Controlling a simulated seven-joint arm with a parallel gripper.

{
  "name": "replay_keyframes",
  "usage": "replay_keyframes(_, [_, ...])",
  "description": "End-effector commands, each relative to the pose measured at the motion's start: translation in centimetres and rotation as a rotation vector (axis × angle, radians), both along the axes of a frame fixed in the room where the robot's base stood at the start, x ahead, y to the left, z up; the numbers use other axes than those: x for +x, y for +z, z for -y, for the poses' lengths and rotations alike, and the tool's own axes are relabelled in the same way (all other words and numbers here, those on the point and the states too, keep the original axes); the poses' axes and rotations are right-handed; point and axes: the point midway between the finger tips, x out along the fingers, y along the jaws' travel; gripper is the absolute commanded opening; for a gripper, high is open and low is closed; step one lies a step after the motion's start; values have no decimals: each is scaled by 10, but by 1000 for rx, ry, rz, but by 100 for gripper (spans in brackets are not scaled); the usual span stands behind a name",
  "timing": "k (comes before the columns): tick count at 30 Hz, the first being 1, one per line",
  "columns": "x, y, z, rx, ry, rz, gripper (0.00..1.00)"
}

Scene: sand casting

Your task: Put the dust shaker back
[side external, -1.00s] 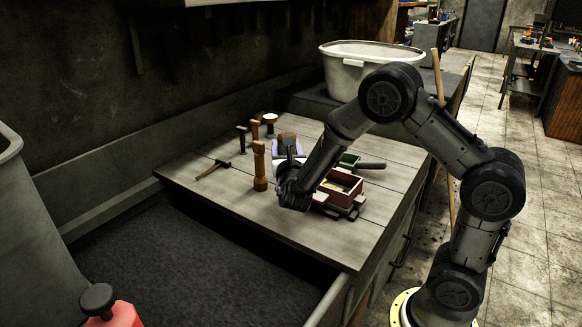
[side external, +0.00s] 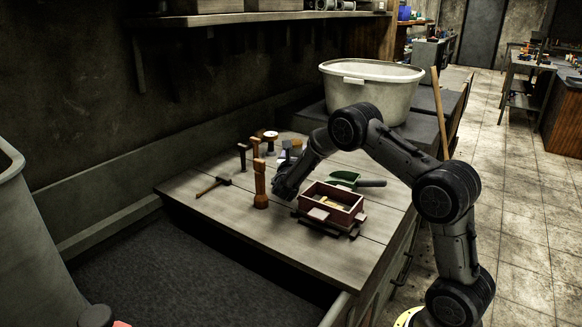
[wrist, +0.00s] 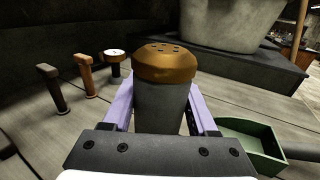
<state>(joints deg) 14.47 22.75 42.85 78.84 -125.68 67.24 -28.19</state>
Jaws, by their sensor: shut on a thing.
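The dust shaker (wrist: 162,98) has a copper-coloured cap with small holes and a grey body. It stands upright between the lavender fingers of my gripper (wrist: 160,115) in the wrist view. My gripper is shut on its body. In the side view my gripper (side external: 288,157) is over the far part of the wooden bench top, mostly behind my own wrist, and only a bit of the shaker (side external: 297,144) shows. The shaker's base is hidden, so I cannot tell whether it touches the bench.
Upright wooden tools (side external: 261,185) and a white-topped tool (side external: 270,136) stand left of my gripper. A hammer (side external: 212,185) lies near the left edge. A reddish moulding box (side external: 333,203) and green scoop (side external: 345,178) are to the right. A large pale tub (side external: 368,88) stands behind.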

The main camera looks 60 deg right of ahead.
Motion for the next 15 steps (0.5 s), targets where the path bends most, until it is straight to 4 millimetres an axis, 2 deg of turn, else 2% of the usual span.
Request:
replay_keyframes(6, [20,-24,11,-2,0,3,14])
replay_keyframes(11, [24,-30,13,-1,0,4,14])
replay_keyframes(15, [28,-43,16,-1,0,0,14])
